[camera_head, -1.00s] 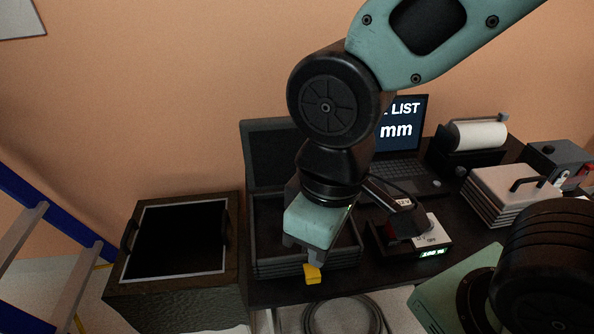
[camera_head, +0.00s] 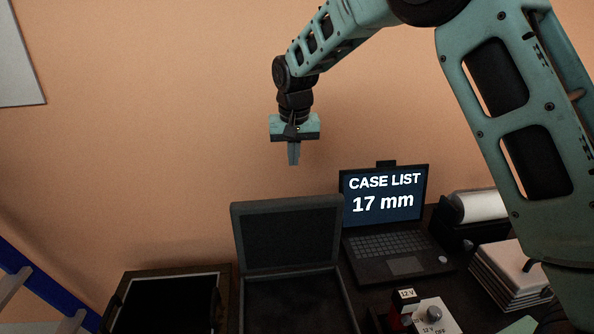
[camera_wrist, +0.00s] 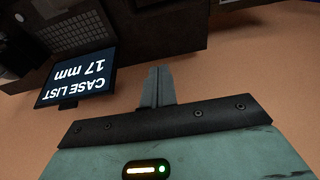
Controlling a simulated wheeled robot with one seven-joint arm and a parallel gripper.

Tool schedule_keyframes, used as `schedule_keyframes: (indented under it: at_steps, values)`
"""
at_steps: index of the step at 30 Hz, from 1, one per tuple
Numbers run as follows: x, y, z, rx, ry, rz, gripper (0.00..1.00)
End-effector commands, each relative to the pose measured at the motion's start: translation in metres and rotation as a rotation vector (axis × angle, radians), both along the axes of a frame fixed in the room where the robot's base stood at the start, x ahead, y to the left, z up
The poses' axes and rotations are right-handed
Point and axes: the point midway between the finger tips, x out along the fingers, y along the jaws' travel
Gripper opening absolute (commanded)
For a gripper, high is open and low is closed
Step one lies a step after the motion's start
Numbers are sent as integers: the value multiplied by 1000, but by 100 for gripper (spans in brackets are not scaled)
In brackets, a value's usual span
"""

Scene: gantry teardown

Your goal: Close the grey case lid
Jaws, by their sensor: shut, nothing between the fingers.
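The grey case (camera_head: 245,291) stands on the dark table, with its lid (camera_head: 288,236) raised upright at the back, hinged along the rear edge. Its lower tray is open toward me and looks dark inside; its front is cut off by the picture's bottom edge. My gripper (camera_head: 294,163) is shut and empty. It points down in the air, above the lid's top edge and apart from it, near the wall. In the wrist view my gripper's fingers (camera_wrist: 156,72) are together, with a dark edge, probably the case, beyond them at the top.
A laptop (camera_head: 384,205) showing "CASE LIST 17 mm" stands open right of the lid. A 12 V power unit (camera_head: 432,315), a stack of pale plates (camera_head: 502,275) and a paper roll (camera_head: 480,205) are further right. A black-topped box (camera_head: 165,303) stands left. The wall is behind.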

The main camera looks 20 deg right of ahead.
Motion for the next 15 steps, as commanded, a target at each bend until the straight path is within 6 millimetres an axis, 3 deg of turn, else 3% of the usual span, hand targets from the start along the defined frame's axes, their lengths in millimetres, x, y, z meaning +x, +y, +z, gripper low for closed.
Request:
schedule_keyframes:
  at_steps: [12,15]
  values:
    - [12,-3,-77,0,6,2,0]
    - [10,-1,-87,1,3,3,0]
